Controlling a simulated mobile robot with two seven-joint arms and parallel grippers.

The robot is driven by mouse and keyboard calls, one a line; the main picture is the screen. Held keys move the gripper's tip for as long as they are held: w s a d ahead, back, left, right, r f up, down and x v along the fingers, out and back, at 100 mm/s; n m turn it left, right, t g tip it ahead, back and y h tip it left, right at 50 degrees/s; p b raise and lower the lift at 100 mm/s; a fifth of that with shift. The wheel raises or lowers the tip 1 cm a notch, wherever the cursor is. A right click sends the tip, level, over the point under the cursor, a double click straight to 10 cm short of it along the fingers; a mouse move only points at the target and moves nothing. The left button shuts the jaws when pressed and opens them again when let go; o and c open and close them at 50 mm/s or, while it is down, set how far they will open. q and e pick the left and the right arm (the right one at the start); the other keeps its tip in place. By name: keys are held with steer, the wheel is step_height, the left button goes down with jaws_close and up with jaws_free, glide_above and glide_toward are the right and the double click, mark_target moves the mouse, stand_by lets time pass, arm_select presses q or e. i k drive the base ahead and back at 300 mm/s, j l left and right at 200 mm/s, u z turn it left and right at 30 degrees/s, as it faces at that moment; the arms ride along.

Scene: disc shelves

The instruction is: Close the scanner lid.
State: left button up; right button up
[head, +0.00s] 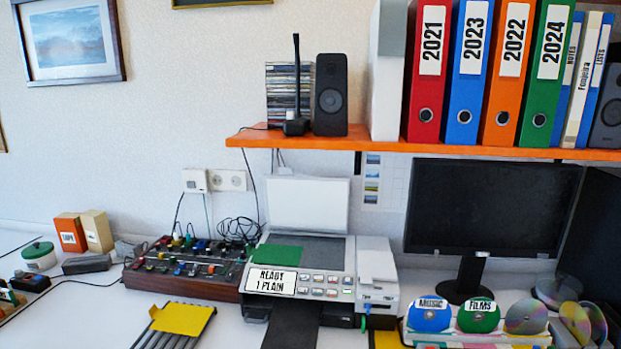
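The scanner (335,285) stands on the desk in the middle of the head view. Its white lid (308,205) is open and stands about upright at the back. The dark scan glass (324,249) is exposed. A green sheet (278,254) lies over the glass's left part. A panel (271,281) on the front reads "READY 1 PLAIN", with several buttons beside it. Neither of my grippers is in view.
An orange shelf (400,145) with binders and a speaker (330,95) hangs above and behind the lid. A mixer-like box (185,268) stands close to the scanner's left, a monitor (492,208) to the right. Discs (430,314) stand at the front right.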

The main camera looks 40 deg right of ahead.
mark_target(320, 204)
steer(key=z, duration=1.05)
steer(key=j+z, duration=0.3)
steer(key=j, duration=0.45)
steer(key=j+z, duration=0.35)
steer(key=j, duration=0.45)
